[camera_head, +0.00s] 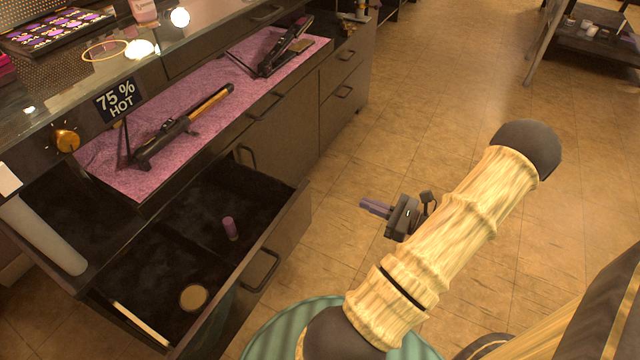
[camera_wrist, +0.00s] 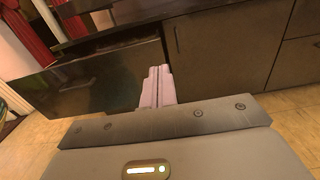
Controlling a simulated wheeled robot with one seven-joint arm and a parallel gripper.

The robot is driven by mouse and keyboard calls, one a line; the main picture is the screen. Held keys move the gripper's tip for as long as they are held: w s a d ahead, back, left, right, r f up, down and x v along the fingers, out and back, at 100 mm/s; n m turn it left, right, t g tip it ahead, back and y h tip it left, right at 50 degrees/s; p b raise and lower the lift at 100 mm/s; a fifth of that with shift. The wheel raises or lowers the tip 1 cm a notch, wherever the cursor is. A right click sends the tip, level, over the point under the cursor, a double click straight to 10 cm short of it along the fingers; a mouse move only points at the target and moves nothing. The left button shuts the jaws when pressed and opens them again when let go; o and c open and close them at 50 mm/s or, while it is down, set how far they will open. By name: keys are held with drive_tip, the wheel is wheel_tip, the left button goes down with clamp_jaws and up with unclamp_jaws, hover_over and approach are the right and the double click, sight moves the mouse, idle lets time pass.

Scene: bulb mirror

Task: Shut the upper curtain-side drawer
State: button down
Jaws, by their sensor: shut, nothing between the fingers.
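The open drawer (camera_head: 285,240) sticks out from the dark cabinet at the lower left of the head view, with a dark bar handle (camera_head: 262,271) on its front. Inside lie a small purple cylinder (camera_head: 230,228), a round tan disc (camera_head: 193,297) and a pale stick (camera_head: 140,325). In the wrist view the drawer front (camera_wrist: 110,80) fills the left, its handle (camera_wrist: 73,88) facing me, near red curtains (camera_wrist: 38,30). My gripper (camera_head: 364,204) is shut and empty, its pink-purple fingers (camera_wrist: 158,88) pointing toward the cabinet. In the head view it is right of the drawer front, apart from it.
A closed cabinet door (camera_head: 275,130) and closed drawers (camera_head: 345,95) continue to the right. Hot styling irons (camera_head: 185,125) lie on a pink mat (camera_head: 112,180) above. The tiled floor (camera_head: 450,90) beyond my arm is clear. A dark low shelf (camera_head: 600,45) stands at the far right.

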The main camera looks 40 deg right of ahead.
drive_tip(key=b+x, duration=0.4)
drive_tip(key=x, duration=1)
drive_tip(key=shift+b, duration=0.4)
